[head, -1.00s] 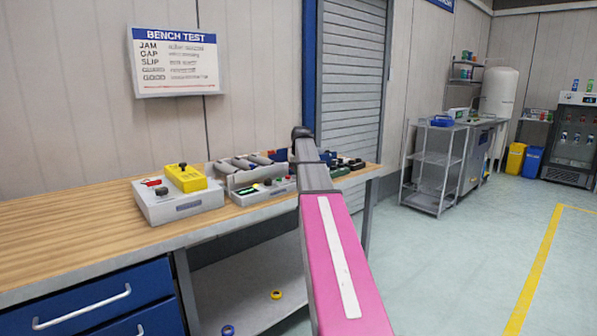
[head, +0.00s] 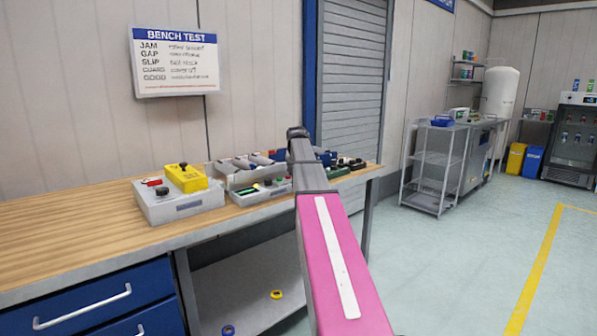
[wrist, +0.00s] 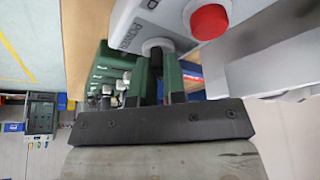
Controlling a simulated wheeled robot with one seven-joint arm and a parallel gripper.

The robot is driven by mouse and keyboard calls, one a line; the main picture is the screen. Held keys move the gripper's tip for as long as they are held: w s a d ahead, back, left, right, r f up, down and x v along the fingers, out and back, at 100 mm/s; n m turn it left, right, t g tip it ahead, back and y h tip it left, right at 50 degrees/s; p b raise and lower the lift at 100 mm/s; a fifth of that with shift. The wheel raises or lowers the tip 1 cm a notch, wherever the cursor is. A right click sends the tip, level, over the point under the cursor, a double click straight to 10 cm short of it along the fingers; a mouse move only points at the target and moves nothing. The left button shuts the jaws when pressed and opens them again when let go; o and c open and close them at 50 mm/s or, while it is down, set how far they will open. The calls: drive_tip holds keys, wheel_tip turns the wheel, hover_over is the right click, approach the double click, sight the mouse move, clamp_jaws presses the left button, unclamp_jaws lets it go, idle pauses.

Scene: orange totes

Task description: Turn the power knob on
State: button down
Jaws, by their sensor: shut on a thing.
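In the wrist view, the power knob (wrist: 156,47) sits on a pale grey panel (wrist: 130,12), beside the printed word "POWER". My gripper (wrist: 157,66) has its two green fingers on either side of the knob and is shut on it. The fingers cover part of the knob, so its exact turn angle cannot be told. A red button (wrist: 208,21) is on the same panel, to the right of the knob. In the head view my own arm hides the gripper and the knob.
In the head view, a grey box (head: 185,211) with a yellow block (head: 186,177) stands on the wooden bench (head: 65,233). A grey unit (head: 262,195) stands close to my arm. Other bench items lie behind it. The bench's left part is bare.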

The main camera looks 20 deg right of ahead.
drive_tip(key=c, duration=1.2)
unclamp_jaws()
drive_tip(key=v, duration=1)
drive_tip(key=shift+a+r, duration=0.1)
drive_tip(key=shift+r, duration=0.3)
drive_tip(key=shift+s, duration=0.1)
